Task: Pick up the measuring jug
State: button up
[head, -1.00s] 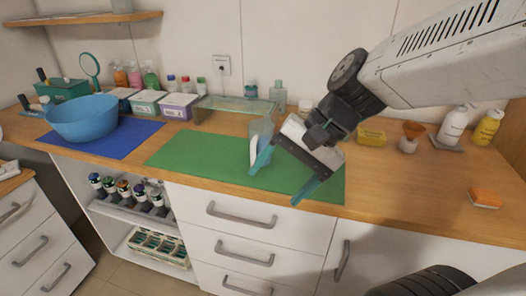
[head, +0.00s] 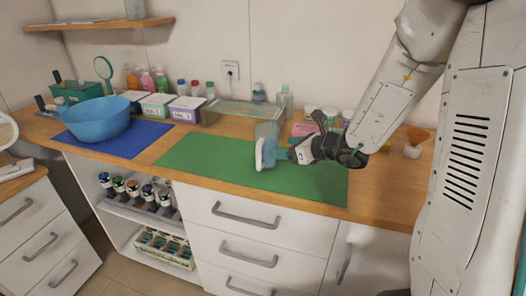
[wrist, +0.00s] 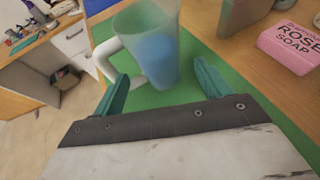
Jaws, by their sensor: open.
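The measuring jug (wrist: 150,45) is a clear, bluish vessel with a white handle (wrist: 106,58), standing on the green mat (head: 200,157). In the wrist view one finger is at the left near the handle and the other is at the right of the jug's body. The jug appears ahead of the fingertips; contact cannot be told.
A pink rose soap box (wrist: 290,47) lies right of the jug in the wrist view. A blue bowl (head: 98,118) sits on a blue mat (head: 125,141) at the left. The front of the green mat is clear.

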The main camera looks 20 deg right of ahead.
aim_at(275, 149)
jog(key=x, duration=0.7)
jog(key=shift+a+f, duration=0.2)
jog(key=shift+f, duration=0.1)
jog(key=c, duration=1)
